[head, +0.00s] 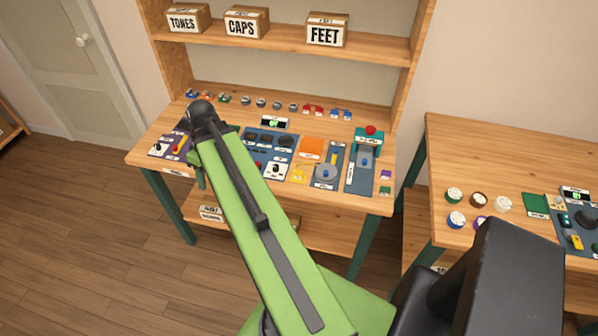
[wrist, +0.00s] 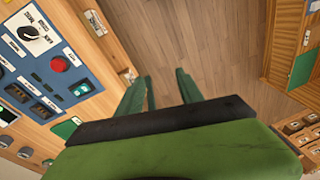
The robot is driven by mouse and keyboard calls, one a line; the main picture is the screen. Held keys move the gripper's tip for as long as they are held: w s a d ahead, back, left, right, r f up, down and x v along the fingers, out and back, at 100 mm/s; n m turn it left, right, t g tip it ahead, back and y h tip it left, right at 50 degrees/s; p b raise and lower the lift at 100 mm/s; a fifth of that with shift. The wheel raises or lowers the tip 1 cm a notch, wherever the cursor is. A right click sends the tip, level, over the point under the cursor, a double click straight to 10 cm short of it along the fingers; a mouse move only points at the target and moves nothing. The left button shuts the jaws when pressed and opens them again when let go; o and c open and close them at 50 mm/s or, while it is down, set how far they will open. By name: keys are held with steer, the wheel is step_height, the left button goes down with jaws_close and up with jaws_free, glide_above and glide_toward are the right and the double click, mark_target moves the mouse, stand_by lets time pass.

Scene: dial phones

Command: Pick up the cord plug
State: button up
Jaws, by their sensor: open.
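I cannot make out the cord plug for certain in either view; the small parts on the workbench (head: 232,198) are too small to tell apart. My gripper (wrist: 160,88) shows in the wrist view as two green fingers, apart and with nothing between them, above the wooden floor beside a bench edge. In the head view my arm reaches over the left part of the workbench, and a green finger (head: 200,178) shows just below the dark wrist. My arm hides part of the bench top.
The bench holds a purple mat (head: 163,146), a blue panel (head: 270,143) and a teal press with a red knob (head: 369,138). Labelled boxes (head: 247,22) stand on the shelf above. A second table (head: 480,150) at right carries several round pots. The floor (head: 85,220) at left is clear.

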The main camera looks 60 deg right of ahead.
steer(key=s+d+r+n+t+p, duration=0.1)
steer(key=s+d+r, duration=0.1)
steer(key=s+d, duration=0.65)
steer(key=s+d+r+t+p, duration=0.1)
steer(key=s+d, duration=0.4)
steer(key=d, duration=0.6)
steer(key=n+t, duration=0.1)
steer(key=t, duration=0.1)
glide_toward(298, 171)
steer(key=f+b, duration=0.1)
steer(key=b, duration=0.2)
steer(key=w+f+b, duration=0.1)
steer(key=b, duration=0.3)
steer(key=f+b, duration=0.1)
steer(key=b, duration=0.2)
steer(key=shift+w+a+f+g+b, duration=0.1)
steer(key=shift+w+a+g+b, duration=0.15)
steer(key=shift+w+g+b, duration=0.05)
steer(key=shift+w+f, duration=0.15)
steer(key=shift+f, duration=0.05)
steer(key=shift+r, duration=0.1)
steer(key=b+x, duration=0.5)
steer(key=shift+a+f, duration=0.1)
steer(key=shift+f, duration=0.1)
steer(key=shift+r, duration=0.15)
jaws_close()
